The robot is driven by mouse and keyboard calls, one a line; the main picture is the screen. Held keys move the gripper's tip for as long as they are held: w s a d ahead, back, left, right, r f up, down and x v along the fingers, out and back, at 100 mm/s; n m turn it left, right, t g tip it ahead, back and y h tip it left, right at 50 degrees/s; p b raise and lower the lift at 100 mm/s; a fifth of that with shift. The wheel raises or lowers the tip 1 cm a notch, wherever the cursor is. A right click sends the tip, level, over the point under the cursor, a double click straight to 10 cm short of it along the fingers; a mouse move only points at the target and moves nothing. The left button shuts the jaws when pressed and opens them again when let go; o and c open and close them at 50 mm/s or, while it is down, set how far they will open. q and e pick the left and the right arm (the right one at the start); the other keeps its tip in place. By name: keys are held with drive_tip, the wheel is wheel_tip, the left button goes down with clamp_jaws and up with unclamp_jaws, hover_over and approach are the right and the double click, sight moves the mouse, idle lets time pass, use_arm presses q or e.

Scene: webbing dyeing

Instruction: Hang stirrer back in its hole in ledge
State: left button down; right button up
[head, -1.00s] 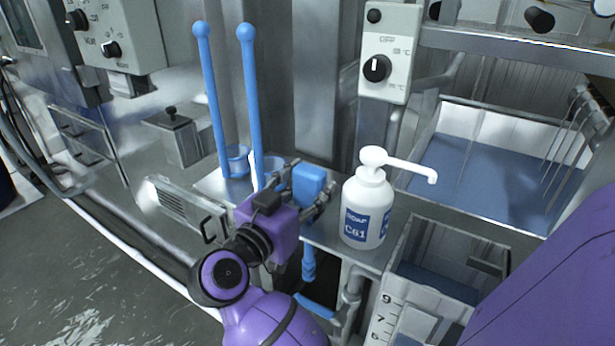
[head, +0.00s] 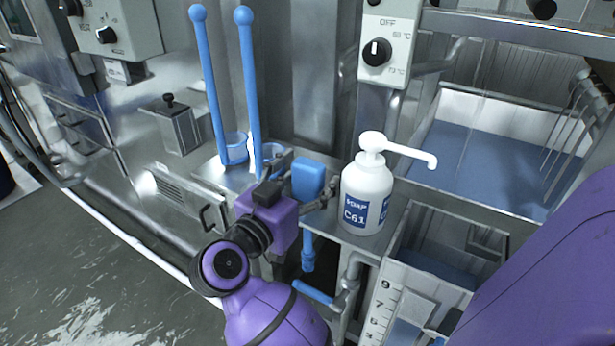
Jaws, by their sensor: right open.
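The stirrer is blue, with a block-shaped handle (head: 308,178) at the steel ledge (head: 375,245). Its shaft (head: 308,252) shows below the ledge's front edge, and a blue bar (head: 313,291) lies at the bottom. It looks upright. The hole itself is hidden behind my gripper and the handle. My right gripper (head: 305,176) is open, with one finger on each side of the handle. I cannot tell whether either finger touches it. My left gripper is not in view.
A white soap bottle (head: 366,195) stands close to the right of the gripper. Two long blue ball-topped rods (head: 207,80) (head: 248,80) with clear blue cups stand close at the left. A basin of blue liquid (head: 480,165) is at the right.

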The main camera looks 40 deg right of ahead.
drive_tip(key=v, duration=1.2)
